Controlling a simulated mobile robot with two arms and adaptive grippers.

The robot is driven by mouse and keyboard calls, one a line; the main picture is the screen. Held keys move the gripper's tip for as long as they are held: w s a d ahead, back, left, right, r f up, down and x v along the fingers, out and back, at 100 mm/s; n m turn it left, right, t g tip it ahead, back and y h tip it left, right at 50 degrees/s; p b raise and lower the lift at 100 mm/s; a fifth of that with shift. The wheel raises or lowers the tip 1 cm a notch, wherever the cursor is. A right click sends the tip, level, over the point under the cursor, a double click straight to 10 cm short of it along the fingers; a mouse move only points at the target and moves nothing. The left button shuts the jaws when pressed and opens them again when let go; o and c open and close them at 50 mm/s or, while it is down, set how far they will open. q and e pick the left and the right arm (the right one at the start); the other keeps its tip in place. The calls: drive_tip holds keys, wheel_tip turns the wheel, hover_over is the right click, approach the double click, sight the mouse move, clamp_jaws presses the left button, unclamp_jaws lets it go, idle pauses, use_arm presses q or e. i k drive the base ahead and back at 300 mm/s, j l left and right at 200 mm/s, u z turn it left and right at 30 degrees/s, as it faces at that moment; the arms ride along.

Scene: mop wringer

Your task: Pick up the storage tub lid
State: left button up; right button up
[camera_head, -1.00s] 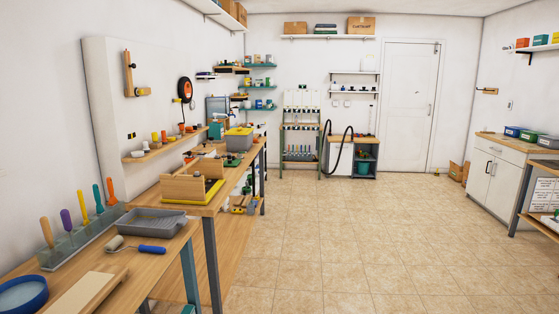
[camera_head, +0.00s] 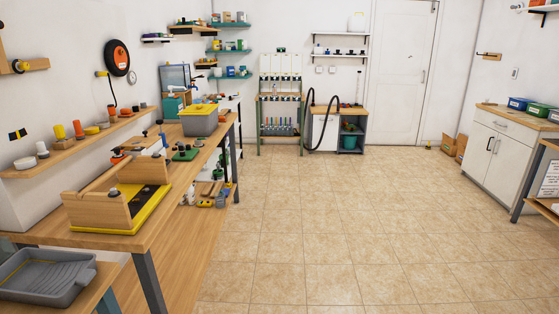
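A grey storage tub with a yellow lid (camera_head: 199,109) stands at the far end of the long wooden workbench on the left. The lid looks seated on top of the grey tub (camera_head: 203,124). It is still some distance ahead of me. Neither of my grippers shows in the head view.
The workbench (camera_head: 170,219) runs along the left wall, with a wooden box with yellow edging (camera_head: 117,207) and small tools on it. A grey paint tray (camera_head: 46,276) sits at the near left. The tiled floor (camera_head: 320,220) is clear in the middle. A white cabinet (camera_head: 497,152) stands at the right.

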sight(200, 109)
drive_tip(key=i, duration=2.15)
drive_tip(key=i+u, duration=0.1)
drive_tip(key=i, duration=0.4)
drive_tip(key=i+l, duration=0.1)
drive_tip(key=i, duration=0.45)
drive_tip(key=i+l+u, duration=0.15)
drive_tip(key=i, duration=0.35)
drive_tip(key=i+u, duration=0.1)
drive_tip(key=i, duration=0.4)
